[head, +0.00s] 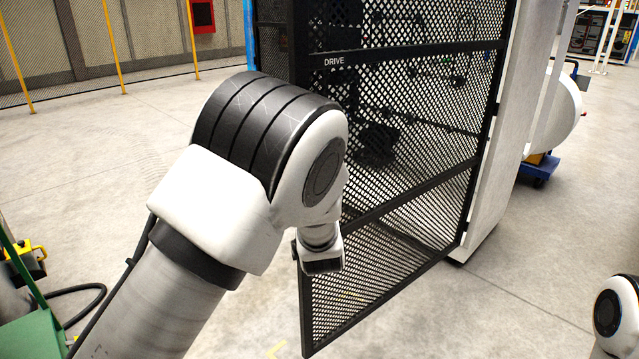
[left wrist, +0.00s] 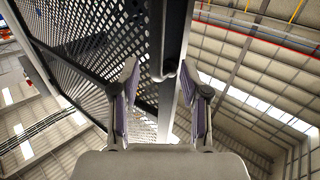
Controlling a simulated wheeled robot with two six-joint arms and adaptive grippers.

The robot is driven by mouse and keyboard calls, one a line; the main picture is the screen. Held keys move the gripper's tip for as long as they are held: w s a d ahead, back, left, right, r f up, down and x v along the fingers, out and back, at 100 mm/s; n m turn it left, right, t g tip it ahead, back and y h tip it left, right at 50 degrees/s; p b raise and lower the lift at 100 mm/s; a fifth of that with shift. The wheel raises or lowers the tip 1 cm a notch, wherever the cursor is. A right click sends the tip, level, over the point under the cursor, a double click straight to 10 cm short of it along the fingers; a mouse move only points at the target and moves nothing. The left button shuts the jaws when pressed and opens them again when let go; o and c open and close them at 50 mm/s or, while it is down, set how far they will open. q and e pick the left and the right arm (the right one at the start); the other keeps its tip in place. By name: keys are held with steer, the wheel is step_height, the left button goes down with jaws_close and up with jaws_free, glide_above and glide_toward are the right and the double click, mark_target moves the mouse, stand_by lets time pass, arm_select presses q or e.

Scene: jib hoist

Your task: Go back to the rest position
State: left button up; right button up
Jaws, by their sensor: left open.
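My left arm reaches up from the bottom left in the head view, and its white and black joint stands in front of a black mesh door marked DRIVE (head: 420,195). My left gripper's fingers are hidden in the head view. In the left wrist view my left gripper (left wrist: 163,85) is open, with one finger on each side. The mesh door (left wrist: 85,45) fills the upper left there. A dark upright bar with a rounded lower end (left wrist: 161,68) shows between the fingers; I cannot tell whether they touch it. My right gripper is not in view.
A white cabinet side (head: 510,150) stands right of the mesh door. A green stand (head: 30,330) and a yellow item with a black cable (head: 28,265) are at the lower left. A blue wheeled base (head: 540,170) is at the right.

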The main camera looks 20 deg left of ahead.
arm_select(q)
steer(key=s+a+f+g+h+p, duration=0.1)
steer(key=s+a+f+g+p, duration=0.1)
steer(key=s+f, duration=0.5)
steer(key=s+a+f+m+g+p, duration=0.1)
steer(key=s+a+f+g, duration=0.15)
steer(key=f, duration=0.75)
steer(key=s+a+f+g+h+p, duration=0.1)
steer(key=s+a+f+g+p, duration=0.15)
steer(key=s+f, duration=0.45)
steer(key=s+d+f+m+g+h, duration=0.1)
steer(key=s+f+g, duration=0.2)
steer(key=s, duration=0.6)
steer(key=s+d+f+m+g+h, duration=0.1)
steer(key=s+d+f+g+h, duration=0.1)
steer(key=s, duration=0.7)
steer(key=s+d+f+m+g+h, duration=0.1)
steer(key=s+f+g, duration=0.3)
steer(key=s, duration=0.6)
steer(key=shift+d+f+g+h, duration=0.4)
steer(key=shift+d+f+h, duration=0.1)
steer(key=shift+f, duration=0.25)
steer(key=shift+a, duration=0.1)
steer(key=shift+w, duration=0.1)
